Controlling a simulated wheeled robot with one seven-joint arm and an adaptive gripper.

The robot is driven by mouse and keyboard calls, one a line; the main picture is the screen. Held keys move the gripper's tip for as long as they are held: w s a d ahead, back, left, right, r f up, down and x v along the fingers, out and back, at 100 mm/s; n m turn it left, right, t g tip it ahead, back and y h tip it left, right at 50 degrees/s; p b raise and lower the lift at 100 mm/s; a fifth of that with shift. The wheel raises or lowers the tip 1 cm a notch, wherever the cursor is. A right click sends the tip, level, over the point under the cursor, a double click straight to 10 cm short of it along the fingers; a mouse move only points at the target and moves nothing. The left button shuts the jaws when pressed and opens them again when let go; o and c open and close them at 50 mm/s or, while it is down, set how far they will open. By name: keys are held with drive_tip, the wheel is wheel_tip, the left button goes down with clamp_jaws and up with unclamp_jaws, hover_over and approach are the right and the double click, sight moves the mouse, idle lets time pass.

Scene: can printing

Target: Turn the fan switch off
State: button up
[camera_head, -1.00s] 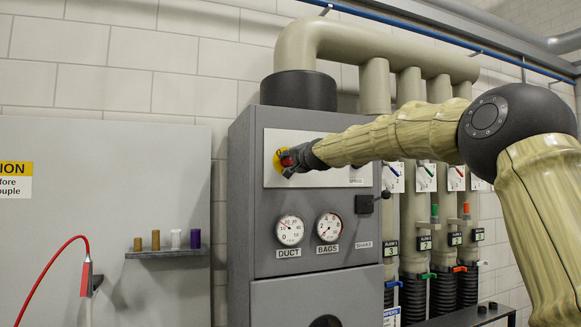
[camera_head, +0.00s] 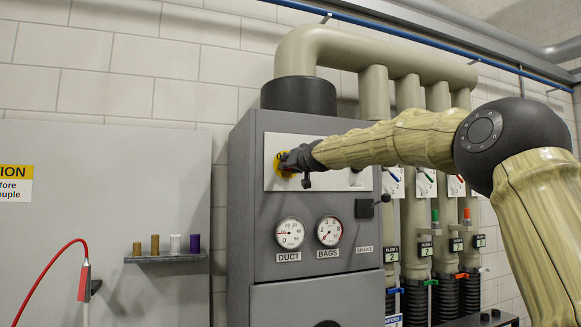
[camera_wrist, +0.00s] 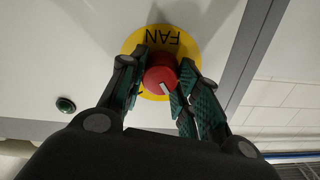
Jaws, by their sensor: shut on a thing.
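The fan switch is a red knob (camera_wrist: 158,79) with a short white mark, on a yellow disc (camera_wrist: 171,41) lettered FAN. In the wrist view the lettering is upside down and the mark is at the knob's lower edge. My gripper (camera_wrist: 166,72) has its fingers on both sides of the knob and is shut on it. In the head view my gripper (camera_head: 296,160) is at the pale panel of the grey cabinet (camera_head: 242,215). It hides the knob there; part of the yellow disc (camera_head: 279,162) shows.
The Duct gauge (camera_head: 290,233) and Bags gauge (camera_head: 329,232) are below the panel. A black lever (camera_head: 366,208) is at their right, above the Shake label. Pipes (camera_head: 412,240) with valves stand at the right.

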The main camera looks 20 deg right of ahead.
drive_tip(key=shift+f+n, duration=0.15)
drive_tip(key=shift+n, duration=1.05)
drive_tip(key=o, duration=1.1)
drive_tip(key=shift+d, duration=0.1)
drive_tip(key=shift+c, duration=0.2)
drive_tip(key=shift+s, duration=0.1)
drive_tip(key=s, duration=1.1)
drive_tip(key=shift+s+d, duration=0.35)
drive_tip(key=shift+d, duration=0.05)
